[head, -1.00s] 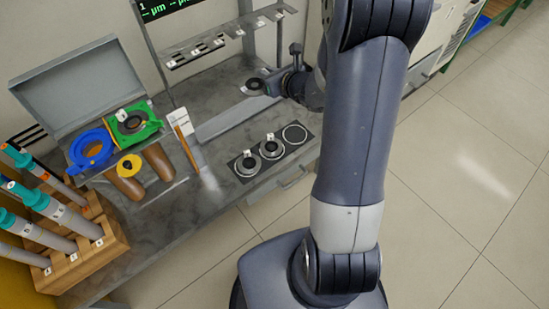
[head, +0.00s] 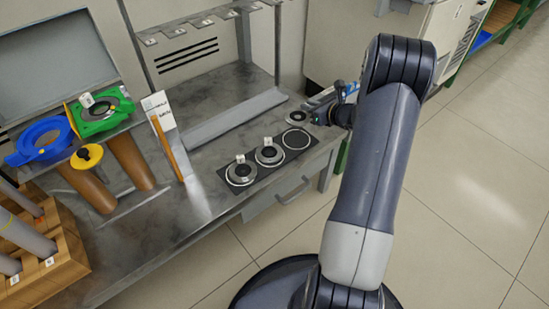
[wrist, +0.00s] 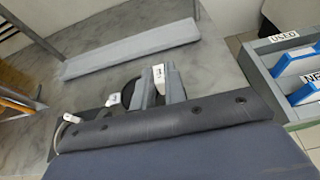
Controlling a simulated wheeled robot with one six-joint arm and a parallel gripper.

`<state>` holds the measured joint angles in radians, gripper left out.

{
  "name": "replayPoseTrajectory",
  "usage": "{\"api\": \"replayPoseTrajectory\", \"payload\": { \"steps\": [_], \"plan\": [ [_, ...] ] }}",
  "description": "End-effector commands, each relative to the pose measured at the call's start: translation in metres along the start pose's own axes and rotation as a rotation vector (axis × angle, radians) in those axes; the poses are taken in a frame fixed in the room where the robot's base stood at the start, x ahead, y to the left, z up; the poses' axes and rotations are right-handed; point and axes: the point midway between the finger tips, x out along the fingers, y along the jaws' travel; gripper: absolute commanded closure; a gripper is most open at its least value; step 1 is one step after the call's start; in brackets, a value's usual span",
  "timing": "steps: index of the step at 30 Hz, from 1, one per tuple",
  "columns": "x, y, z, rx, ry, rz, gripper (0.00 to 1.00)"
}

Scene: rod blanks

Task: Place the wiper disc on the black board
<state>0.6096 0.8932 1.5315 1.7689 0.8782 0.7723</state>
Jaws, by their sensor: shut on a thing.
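The black board (head: 225,178) lies on the grey bench near its front edge. Two ringed discs with small white tags sit on it, the left disc (head: 241,174) and the middle disc (head: 269,156). Its right ring spot (head: 296,139) is bare. My gripper (head: 312,118) is shut on a dark disc, the wiper disc (head: 297,117), just beyond the board's right end and apart from that ring. In the wrist view the fingers (wrist: 160,92) hide much of the disc, and a white tag (wrist: 158,73) shows between them. I cannot tell its exact height.
A metal rack (head: 205,20) stands behind, with a pale bar (head: 235,115) on the bench. At left are a green ring (head: 100,116), a blue ring (head: 42,143) and a wooden holder (head: 60,255). Blue-fronted bins (wrist: 300,75) stand right of the bench.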

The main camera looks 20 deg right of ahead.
Motion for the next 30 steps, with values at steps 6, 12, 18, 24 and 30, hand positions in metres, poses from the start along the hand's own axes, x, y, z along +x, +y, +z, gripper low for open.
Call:
{"api": "replayPoseTrajectory", "payload": {
  "steps": [6,12,18,24,30],
  "plan": [
    [0.012,-0.001,-0.031,0.003,0.002,0.002,1.00],
    [0.024,-0.001,-0.060,0.001,0.001,0.002,1.00],
    [0.033,-0.001,-0.081,0.003,0.002,0.001,1.00],
    [0.038,-0.001,-0.094,0.000,0.001,0.001,1.00],
    [0.038,-0.001,-0.094,0.000,0.000,0.001,1.00]
  ]
}}
